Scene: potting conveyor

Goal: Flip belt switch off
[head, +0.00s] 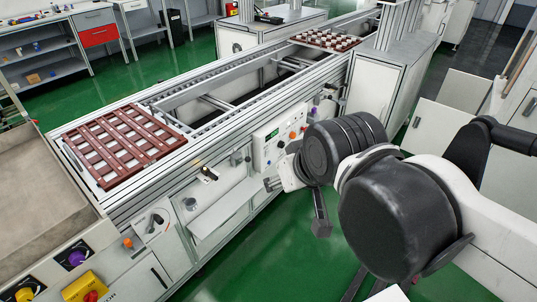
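A white control panel (280,138) with a small green display and several coloured buttons is on the front side of the conveyor (190,150). A small dark switch or lever (208,173) sits on the conveyor's front, left of that panel. I cannot tell for sure which control is the belt switch, or its position. My gripper (272,184) is in front of the conveyor, just below the control panel. No contact with a switch can be made out.
A brown slatted tray (125,145) lies on the conveyor's near left end. Another tray with pots (325,40) is at the far end. A purple knob (75,258) and a yellow box with a red button (87,287) are at lower left. Green floor is free before the conveyor.

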